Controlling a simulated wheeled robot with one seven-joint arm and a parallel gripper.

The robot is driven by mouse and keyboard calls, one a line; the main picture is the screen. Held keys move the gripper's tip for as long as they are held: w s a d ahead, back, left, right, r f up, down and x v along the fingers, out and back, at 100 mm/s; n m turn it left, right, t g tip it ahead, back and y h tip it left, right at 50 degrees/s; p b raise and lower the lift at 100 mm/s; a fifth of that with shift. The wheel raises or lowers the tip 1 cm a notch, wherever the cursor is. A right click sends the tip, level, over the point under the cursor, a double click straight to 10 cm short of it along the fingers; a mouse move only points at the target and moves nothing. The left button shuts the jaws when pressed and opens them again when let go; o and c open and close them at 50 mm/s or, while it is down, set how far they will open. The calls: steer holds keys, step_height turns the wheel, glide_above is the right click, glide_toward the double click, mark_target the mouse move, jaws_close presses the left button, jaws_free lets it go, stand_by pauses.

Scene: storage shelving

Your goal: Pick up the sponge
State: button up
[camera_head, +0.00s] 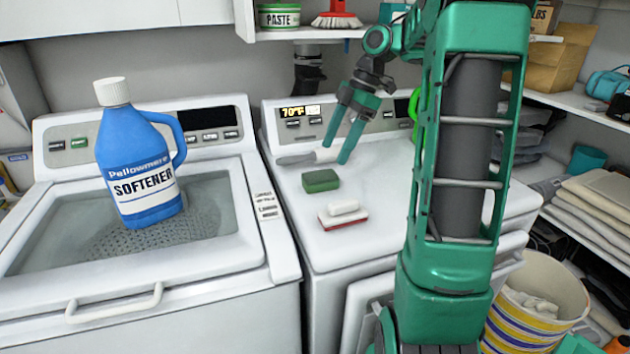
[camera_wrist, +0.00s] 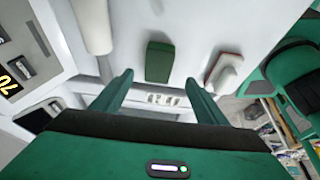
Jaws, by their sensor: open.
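A green block (camera_head: 320,181), which looks like the sponge, lies flat on the white top of the right-hand machine. It also shows in the wrist view (camera_wrist: 159,60), beyond and between my fingertips. My gripper (camera_head: 336,153) is open and empty above the machine top, behind the green block in the head view. In the wrist view my gripper (camera_wrist: 158,78) has its two fingers spread, with a gap between the tips and the block. Nothing hides the block in either view.
A red-and-white brush-like item (camera_head: 343,214) lies in front of the block, also in the wrist view (camera_wrist: 224,70). A white roller with a grey handle (camera_head: 296,160) lies behind it. A blue softener bottle (camera_head: 138,165) stands on the left machine. A shelf (camera_head: 310,33) hangs above.

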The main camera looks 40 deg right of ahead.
mark_target(322, 175)
steer(key=x, duration=0.9)
steer(key=shift+w+f, duration=0.1)
steer(key=shift+w, duration=0.1)
steer(key=shift+c, duration=0.3)
steer(key=c, duration=1)
